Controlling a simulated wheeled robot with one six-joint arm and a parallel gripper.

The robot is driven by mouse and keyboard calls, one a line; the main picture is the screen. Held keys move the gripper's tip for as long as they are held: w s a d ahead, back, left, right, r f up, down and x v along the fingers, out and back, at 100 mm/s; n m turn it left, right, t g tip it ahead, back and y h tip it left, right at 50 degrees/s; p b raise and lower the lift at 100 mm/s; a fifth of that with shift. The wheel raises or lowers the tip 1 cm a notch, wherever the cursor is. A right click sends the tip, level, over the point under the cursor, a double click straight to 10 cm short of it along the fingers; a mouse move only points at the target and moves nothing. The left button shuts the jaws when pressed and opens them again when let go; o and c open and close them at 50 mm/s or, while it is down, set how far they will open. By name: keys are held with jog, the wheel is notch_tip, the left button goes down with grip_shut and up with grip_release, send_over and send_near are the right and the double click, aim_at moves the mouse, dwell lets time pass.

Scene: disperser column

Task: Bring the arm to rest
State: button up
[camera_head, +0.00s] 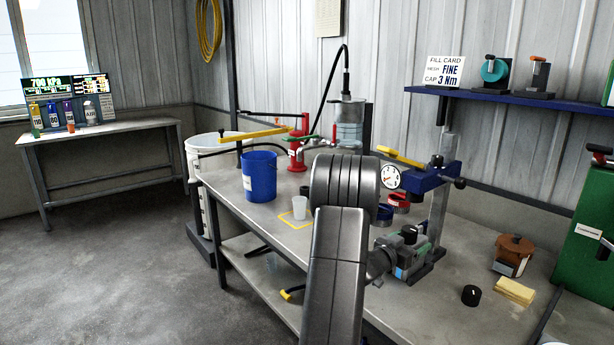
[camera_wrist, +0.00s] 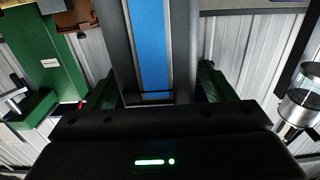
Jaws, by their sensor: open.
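My arm (camera_head: 338,265) rises from the bottom of the head view, bends at a thick grey joint, and hides part of the bench behind it. Its wrist end shows low to the right of that joint, in front of the disperser column (camera_head: 440,195). A grey post with a blue face (camera_wrist: 152,45) stands beyond the fingers; I cannot tell the distance.
A green cabinet (camera_head: 585,245) stands right. A blue shelf (camera_head: 520,100) hangs above. Floor at left is clear.

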jog(key=shift+d, duration=0.1)
jog(key=shift+w+d, duration=0.2)
jog(key=shift+d, duration=0.05)
jog(key=b+v, duration=0.1)
jog(key=v, duration=1.3)
jog(key=p+x, duration=0.1)
jog(key=x, duration=1.3)
jog(key=shift+w+d, duration=0.1)
jog(key=v, duration=0.4)
jog(key=shift+a, duration=0.25)
jog(key=shift+v, duration=0.95)
jog(key=shift+d, duration=0.1)
